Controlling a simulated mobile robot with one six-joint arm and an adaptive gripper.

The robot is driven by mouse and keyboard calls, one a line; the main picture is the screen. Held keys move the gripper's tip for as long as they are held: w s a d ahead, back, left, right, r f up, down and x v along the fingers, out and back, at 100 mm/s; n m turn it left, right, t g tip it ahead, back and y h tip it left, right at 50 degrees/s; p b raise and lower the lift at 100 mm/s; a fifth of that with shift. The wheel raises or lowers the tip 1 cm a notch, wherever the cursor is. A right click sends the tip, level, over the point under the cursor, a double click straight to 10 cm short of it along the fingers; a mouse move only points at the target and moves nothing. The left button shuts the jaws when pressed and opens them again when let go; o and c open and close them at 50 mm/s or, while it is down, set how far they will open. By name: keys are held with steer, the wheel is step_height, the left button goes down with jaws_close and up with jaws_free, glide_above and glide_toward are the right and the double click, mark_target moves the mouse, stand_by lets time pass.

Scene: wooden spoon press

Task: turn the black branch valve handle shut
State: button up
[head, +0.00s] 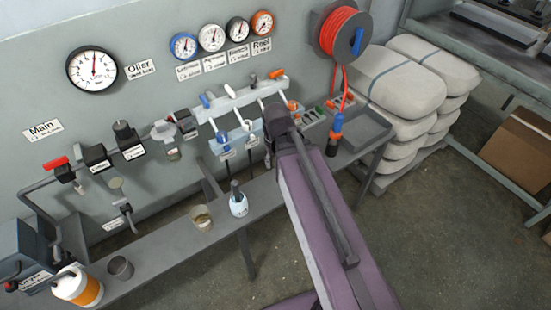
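A white manifold (238,98) on the wall carries a row of small branch valve handles. The black handle (253,79) is third from the left, between a white handle (229,91) and an orange one (276,74). A blue handle (205,101) is at the left end. The black handle is small here, so its exact angle is hard to read. My arm reaches up from the bottom, and its dark end with my gripper (277,119) is below and right of the black handle in the picture, apart from it. The fingers cannot be made out.
Hoses and fittings hang under the manifold. A red hose reel (340,32) is at upper right, with its hose hanging down. A narrow shelf (165,247) holds a white bottle (238,203) and cups. Stacked sacks (398,75) stand at right. Gauges (211,37) are above.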

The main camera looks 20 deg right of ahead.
steer(key=o, duration=0.3)
steer(key=shift+w+r, duration=0.1)
steer(key=shift+o, duration=0.5)
steer(key=shift+w+r, duration=0.15)
steer(key=shift+r, duration=0.05)
step_height(320, 180, up, 25)
steer(key=n+p, duration=1.2)
steer(key=p, duration=1.4)
glide_above(254, 79)
steer(key=shift+f+b, duration=0.1)
steer(key=shift+b, duration=0.25)
step_height(254, 79, down, 14)
steer(key=b, duration=1.3)
steer(key=shift+r+b, duration=0.2)
steer(key=shift+b, duration=0.1)
steer(key=c, duration=0.8)
